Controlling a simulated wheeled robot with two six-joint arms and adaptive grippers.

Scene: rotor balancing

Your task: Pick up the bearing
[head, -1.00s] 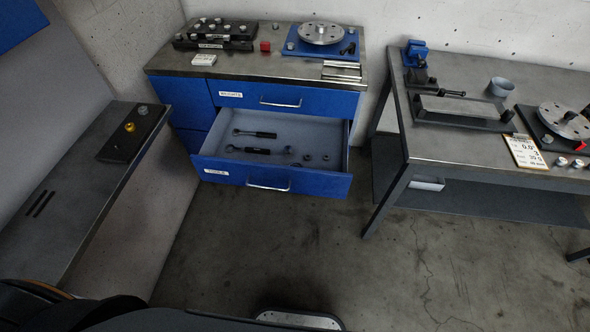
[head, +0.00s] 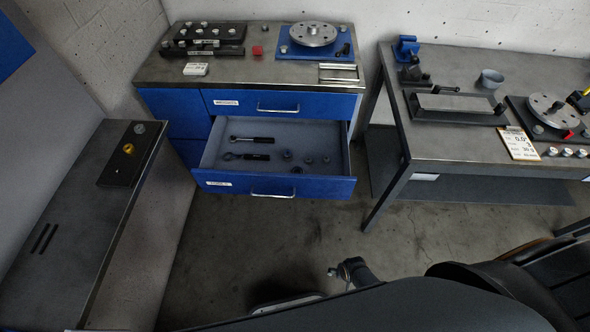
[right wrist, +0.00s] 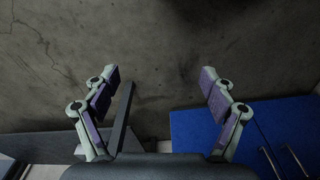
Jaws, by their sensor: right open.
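The open lower drawer (head: 217,139) of the blue cabinet holds two dark-handled tools and several small dark round parts (head: 308,160). One of them, a ring-like part (head: 297,169), lies near the drawer's front wall. They are too small to tell which, if any, is the bearing. My right gripper (right wrist: 160,78) is open and empty in the right wrist view, with bare floor beyond its fingers. The blue cabinet shows beside it at the lower right of that view. My left gripper is not in view.
The cabinet top (head: 262,72) carries a weight rack and a blue-based disc fixture. A grey workbench (head: 447,140) with a rotor stand is at right. A narrow side table (head: 70,215) is at left. My dark arm crosses the bottom right.

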